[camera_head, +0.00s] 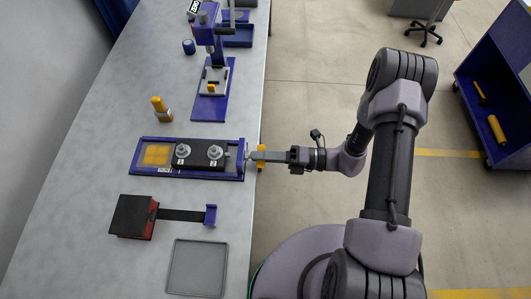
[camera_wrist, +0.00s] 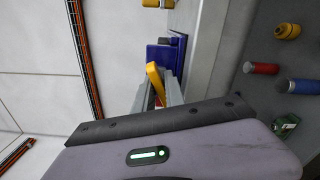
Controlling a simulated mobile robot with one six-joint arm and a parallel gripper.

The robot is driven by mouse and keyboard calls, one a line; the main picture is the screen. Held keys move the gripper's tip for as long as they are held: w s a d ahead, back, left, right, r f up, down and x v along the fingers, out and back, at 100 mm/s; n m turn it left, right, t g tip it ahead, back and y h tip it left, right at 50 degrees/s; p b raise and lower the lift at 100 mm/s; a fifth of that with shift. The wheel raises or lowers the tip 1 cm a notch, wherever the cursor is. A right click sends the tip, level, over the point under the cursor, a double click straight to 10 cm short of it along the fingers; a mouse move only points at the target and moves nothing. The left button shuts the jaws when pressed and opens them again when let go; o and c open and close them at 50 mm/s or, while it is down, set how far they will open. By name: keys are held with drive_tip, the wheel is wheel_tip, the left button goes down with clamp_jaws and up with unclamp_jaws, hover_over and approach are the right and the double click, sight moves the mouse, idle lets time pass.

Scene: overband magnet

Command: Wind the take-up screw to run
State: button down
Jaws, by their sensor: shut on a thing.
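The blue magnet frame (camera_head: 205,177) lies on the bench, with a black belt unit (camera_head: 199,159) carrying two round grey pulleys. A yellow take-up screw handle (camera_head: 261,149) is at the frame's right end, by the bench edge. My gripper (camera_head: 254,156) reaches in from the right and is shut on the handle. In the wrist view the yellow handle (camera_wrist: 154,80) shows between the two grey fingers of my gripper (camera_wrist: 159,92). The fingers hide part of the handle in the head view. The screw thread and any run mark are too small to make out.
A blue press-like stand (camera_head: 208,105) is behind the frame. A yellow-topped piece (camera_head: 160,107) stands to its left. A red and black block (camera_head: 135,217) with a black strap and an empty grey tray (camera_head: 197,268) lie in front. A blue trolley (camera_head: 492,85) stands at right.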

drive_tip(key=shift+m, duration=0.3)
drive_tip(key=shift+m+p, duration=0.45)
drive_tip(key=shift+m, duration=0.95)
drive_tip(key=c, duration=1.3)
unclamp_jaws()
drive_tip(key=shift+d, duration=0.1)
